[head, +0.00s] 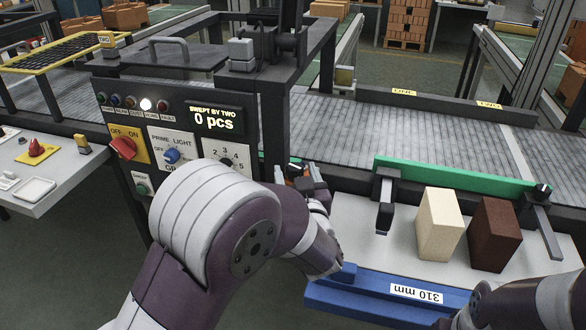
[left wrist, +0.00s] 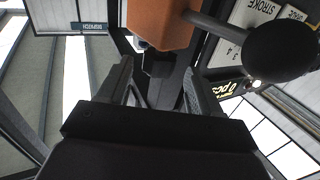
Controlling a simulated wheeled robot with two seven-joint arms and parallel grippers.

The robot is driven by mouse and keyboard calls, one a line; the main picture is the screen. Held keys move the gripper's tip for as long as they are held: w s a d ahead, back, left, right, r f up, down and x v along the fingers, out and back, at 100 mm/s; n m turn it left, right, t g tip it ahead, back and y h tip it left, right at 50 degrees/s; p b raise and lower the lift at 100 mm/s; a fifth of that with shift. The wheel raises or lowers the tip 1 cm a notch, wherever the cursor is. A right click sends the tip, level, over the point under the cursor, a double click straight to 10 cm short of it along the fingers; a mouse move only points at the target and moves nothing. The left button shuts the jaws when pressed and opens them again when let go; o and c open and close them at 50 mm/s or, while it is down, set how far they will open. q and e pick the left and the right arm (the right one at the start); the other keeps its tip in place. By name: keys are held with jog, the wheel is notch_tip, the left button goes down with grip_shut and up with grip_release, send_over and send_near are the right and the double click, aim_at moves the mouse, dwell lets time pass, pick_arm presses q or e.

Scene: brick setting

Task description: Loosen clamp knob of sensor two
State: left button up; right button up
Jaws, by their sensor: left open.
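My left gripper (head: 305,182) is beside the control panel, largely hidden behind my own left arm in the head view. In the left wrist view its two dark fingers (left wrist: 160,75) are apart, with nothing held between them. An orange block (left wrist: 160,22) is just beyond the fingertips, and a dark rod runs from it to a round black knob (left wrist: 282,50) at the upper right. I cannot tell whether the knob is the clamp knob of sensor two. My right gripper is out of view.
The control panel (head: 180,122) stands left of the gripper, its display (head: 214,119) reading 0 pcs. A green rail (head: 450,174) borders a tray holding a pale block (head: 438,224) and a dark brown block (head: 494,234). Roller conveyors (head: 420,130) run behind.

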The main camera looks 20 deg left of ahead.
pick_arm(q)
jog(key=shift+x, duration=1.1)
jog(key=shift+w, duration=0.3)
jog(key=c, duration=1)
jog(key=shift+o, duration=0.2)
jog(key=n+y+p, duration=0.1)
jog(key=n+g+y+p, duration=0.1)
jog(key=shift+r+y+p, duration=0.3)
jog(key=shift+r, duration=0.05)
jog(key=shift+n+g+y, duration=0.4)
jog(key=shift+g+y, duration=0.1)
jog(key=shift+g, duration=0.1)
jog(key=shift+f+y, duration=0.25)
jog(key=shift+y, duration=0.05)
